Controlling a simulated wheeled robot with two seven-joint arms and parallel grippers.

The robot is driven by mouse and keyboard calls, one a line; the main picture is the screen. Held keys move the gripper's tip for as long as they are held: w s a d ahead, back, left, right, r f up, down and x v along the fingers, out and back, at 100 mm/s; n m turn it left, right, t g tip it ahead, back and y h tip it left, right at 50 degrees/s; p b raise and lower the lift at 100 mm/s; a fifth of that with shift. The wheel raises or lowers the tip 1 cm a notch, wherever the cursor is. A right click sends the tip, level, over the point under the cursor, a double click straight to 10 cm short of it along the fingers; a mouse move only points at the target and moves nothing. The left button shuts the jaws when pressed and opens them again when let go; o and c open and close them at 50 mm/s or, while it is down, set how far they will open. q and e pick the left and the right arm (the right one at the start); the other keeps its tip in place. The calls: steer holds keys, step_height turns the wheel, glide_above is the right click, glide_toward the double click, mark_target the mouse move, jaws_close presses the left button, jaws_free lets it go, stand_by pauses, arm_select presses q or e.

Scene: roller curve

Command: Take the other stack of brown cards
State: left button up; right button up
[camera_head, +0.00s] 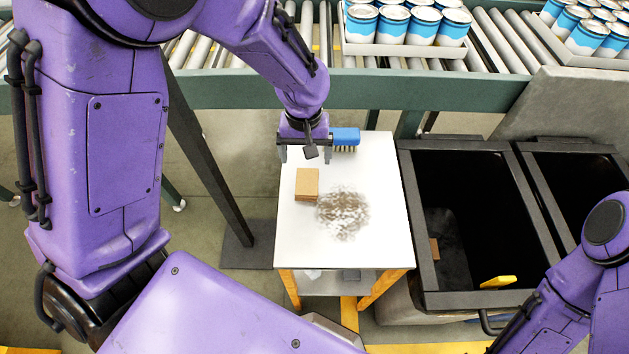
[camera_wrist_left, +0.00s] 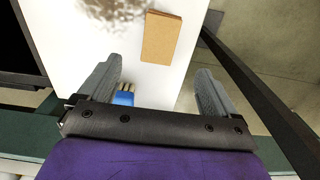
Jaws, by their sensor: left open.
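A stack of brown cards (camera_head: 307,184) lies on the left part of the white table; it also shows in the left wrist view (camera_wrist_left: 161,37). My left gripper (camera_head: 305,153) is open and empty at the table's far edge, beyond the stack and apart from it. Its two fingers also show in the left wrist view (camera_wrist_left: 155,85), with the stack ahead of them. Another brown piece (camera_head: 434,249) lies inside the dark bin at the right; I cannot tell whether it is a stack of cards. My right arm shows at the lower right, with its gripper out of view.
A blue brush (camera_head: 345,138) lies at the table's far edge close to my left gripper. A grey-brown dirt smear (camera_head: 342,213) marks the white table (camera_head: 385,165) right of the stack. The black bin (camera_head: 408,190) holds a yellow object (camera_head: 498,282). A roller conveyor (camera_head: 400,90) with cans runs behind.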

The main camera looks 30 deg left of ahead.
arm_select(q)
steer(key=f, duration=0.1)
glide_above(307, 179)
steer(key=f, duration=0.5)
steer(key=shift+d+f, duration=0.2)
step_height(307, 179, down, 4)
steer(key=shift+s+a+p, duration=0.15)
steer(key=shift+p, duration=0.5)
steer(key=shift+f, duration=0.45)
steer(key=c, duration=1.1)
